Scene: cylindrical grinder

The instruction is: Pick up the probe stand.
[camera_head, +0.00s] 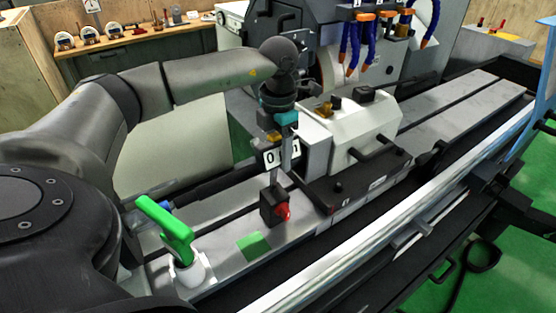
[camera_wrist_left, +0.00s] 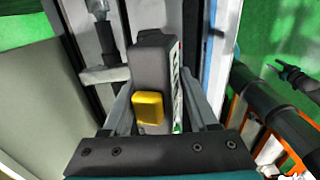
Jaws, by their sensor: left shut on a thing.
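The probe stand (camera_head: 273,205) is a dark block base with a red knob, a thin upright post and a dark boxy head with a white number label. It appears upright over the grey machine table; I cannot tell whether its base touches it. My left gripper (camera_head: 284,146) comes down from above and is shut on the head. In the left wrist view the dark head (camera_wrist_left: 152,60) with its yellow button sits between the fingers of my left gripper (camera_wrist_left: 164,108). The base is hidden there. My right gripper is not in view.
A green handle (camera_head: 170,230) stands on the table at front left, and a green patch (camera_head: 254,245) lies near the base. A white machine housing (camera_head: 350,125) is close to the right of the stand. Blue hoses (camera_head: 355,45) hang behind. A wooden bench (camera_head: 140,38) is at back left.

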